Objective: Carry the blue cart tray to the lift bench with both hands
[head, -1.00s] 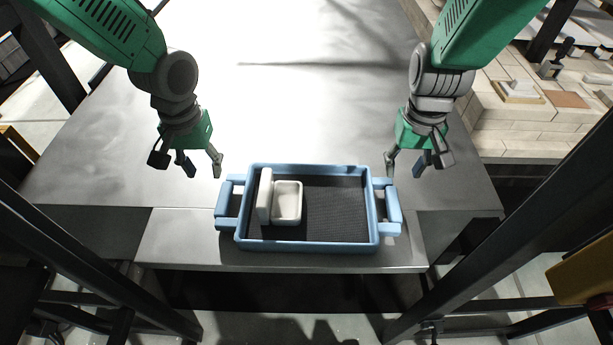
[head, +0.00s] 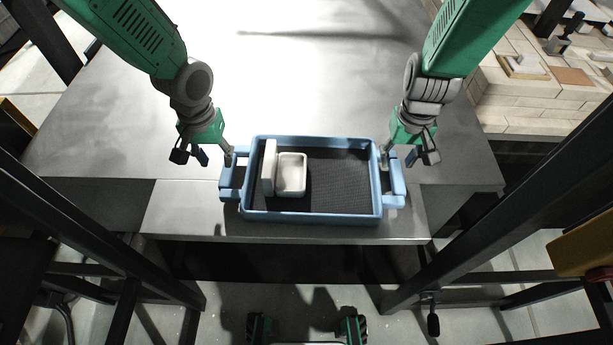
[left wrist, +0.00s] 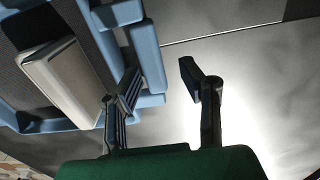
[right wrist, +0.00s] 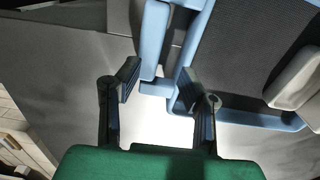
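The blue tray (head: 310,217) sits flat on the near part of the grey metal bench, with a dark mat inside. A white box-shaped dish (head: 291,175) and an upright white slab (head: 269,168) stand in its left half. My left gripper (head: 212,157) is open at the tray's left handle (head: 229,180); in the left wrist view its fingers (left wrist: 160,90) are apart, one near the gap inside the handle. My right gripper (head: 402,159) is open at the right handle (head: 396,182); in the right wrist view its fingers (right wrist: 160,85) stand either side of the handle line.
The grey bench top (head: 290,80) is bare beyond the tray. Pale bricks (head: 540,105) are stacked at the right. Dark frame posts (head: 500,215) slant in on both sides. A yellow part (head: 585,250) is at the right edge.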

